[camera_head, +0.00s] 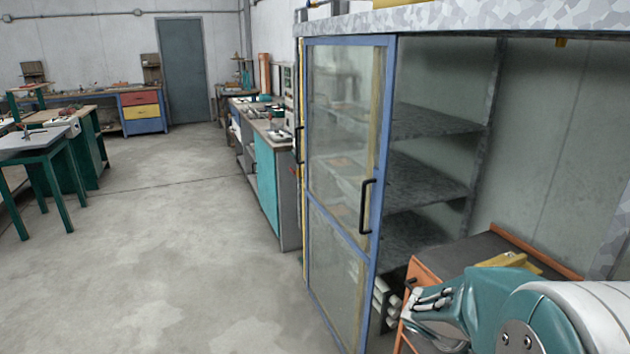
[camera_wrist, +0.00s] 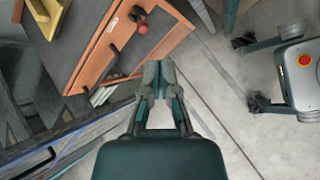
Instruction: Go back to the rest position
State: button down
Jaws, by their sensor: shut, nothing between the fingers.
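My gripper (camera_wrist: 158,72) points away from the wrist camera in the wrist view, with its teal fingertips together and nothing between them. It shows beside or over the front of the orange drawer cabinet (camera_wrist: 95,50), with concrete floor to the right; I cannot tell the gap to the cabinet. In the head view my arm fills the lower right corner, and my gripper (camera_head: 418,308) reaches left in front of the orange cabinet (camera_head: 422,272). The arm hides much of that cabinet.
A blue-framed sliding glass door (camera_head: 340,150) with a black handle stands just left of the arm. Grey shelves (camera_head: 425,175) are behind it. A yellow item (camera_head: 505,260) lies on the cabinet top. A workbench (camera_head: 268,165) stands further back. Open floor (camera_head: 190,260) spreads left.

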jog(key=s+a+r+m+t+y, duration=0.2)
jog(key=s+a+r+m+y, duration=0.2)
jog(key=s+a+r+m, duration=0.2)
jog(key=s+a+r+m+t+y, duration=0.1)
jog(key=s+a+r+m+y, duration=0.3)
jog(key=s+a+r+m, duration=0.3)
jog(key=s+a, duration=0.2)
jog(key=s, duration=0.2)
jog(key=shift+s+a+t, duration=0.3)
jog(key=shift+t, duration=0.1)
jog(key=shift+r, duration=0.1)
